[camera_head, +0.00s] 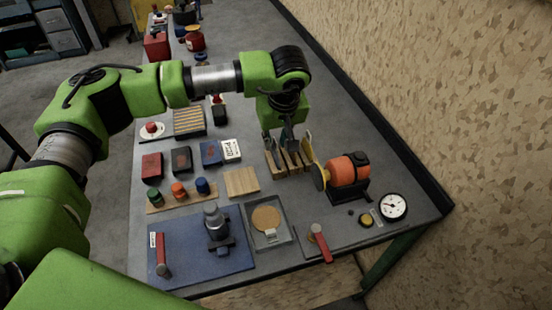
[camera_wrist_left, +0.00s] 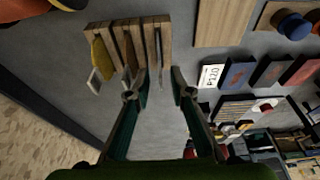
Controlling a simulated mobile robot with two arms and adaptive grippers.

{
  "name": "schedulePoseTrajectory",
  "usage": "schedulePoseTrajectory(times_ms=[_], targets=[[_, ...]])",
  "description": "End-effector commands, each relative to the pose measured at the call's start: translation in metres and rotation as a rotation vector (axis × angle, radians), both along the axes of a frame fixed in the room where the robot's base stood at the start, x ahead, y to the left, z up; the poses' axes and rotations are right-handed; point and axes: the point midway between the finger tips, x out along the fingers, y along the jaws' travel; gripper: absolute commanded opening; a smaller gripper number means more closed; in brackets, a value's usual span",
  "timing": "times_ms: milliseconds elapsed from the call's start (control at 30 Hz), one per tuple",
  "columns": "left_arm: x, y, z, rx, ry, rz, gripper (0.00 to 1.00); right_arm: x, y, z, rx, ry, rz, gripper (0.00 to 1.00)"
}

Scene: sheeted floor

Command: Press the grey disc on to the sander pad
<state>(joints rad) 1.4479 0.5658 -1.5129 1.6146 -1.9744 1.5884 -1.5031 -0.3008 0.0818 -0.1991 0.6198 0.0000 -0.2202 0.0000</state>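A wooden slotted rack (camera_head: 287,163) stands near the middle of the table; it also shows in the left wrist view (camera_wrist_left: 143,24). Thin discs stand on edge in it: a yellow one (camera_wrist_left: 101,58) and thin greyish edges (camera_wrist_left: 160,56), one possibly the grey disc. My left gripper (camera_head: 287,138) is just above the rack; in the left wrist view its two fingers (camera_wrist_left: 159,94) are apart with nothing clearly between them. A silver and dark tool (camera_head: 215,224), possibly the sander, stands upright on the blue mat (camera_head: 185,255); its pad is unclear. My right gripper is not in view.
An orange motor (camera_head: 347,170) with a yellow wheel stands right of the rack. A tray (camera_head: 284,240) holds a tan disc. A red-handled tool (camera_head: 320,243), a dial gauge (camera_head: 393,207), coloured pots and boxes lie around. A wall borders the table's right side.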

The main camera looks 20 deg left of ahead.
Motion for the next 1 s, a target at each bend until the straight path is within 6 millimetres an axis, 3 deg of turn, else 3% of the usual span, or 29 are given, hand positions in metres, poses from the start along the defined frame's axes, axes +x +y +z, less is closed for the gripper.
schedulePoseTrajectory(times_ms=[233,300,333,1000], targets=[[0.0,0.0,0.001,-0.001,-0.001,0.0,0.21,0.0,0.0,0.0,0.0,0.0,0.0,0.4],[0.0,0.0,0.0,-0.001,-0.001,0.0,0.03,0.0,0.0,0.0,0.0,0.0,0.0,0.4],[0.0,0.0,0.0,-0.001,-0.001,0.0,0.0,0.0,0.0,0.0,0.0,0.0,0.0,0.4],[0.0,0.0,0.016,-0.002,0.0,-0.002,0.0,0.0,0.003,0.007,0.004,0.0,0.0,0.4]])
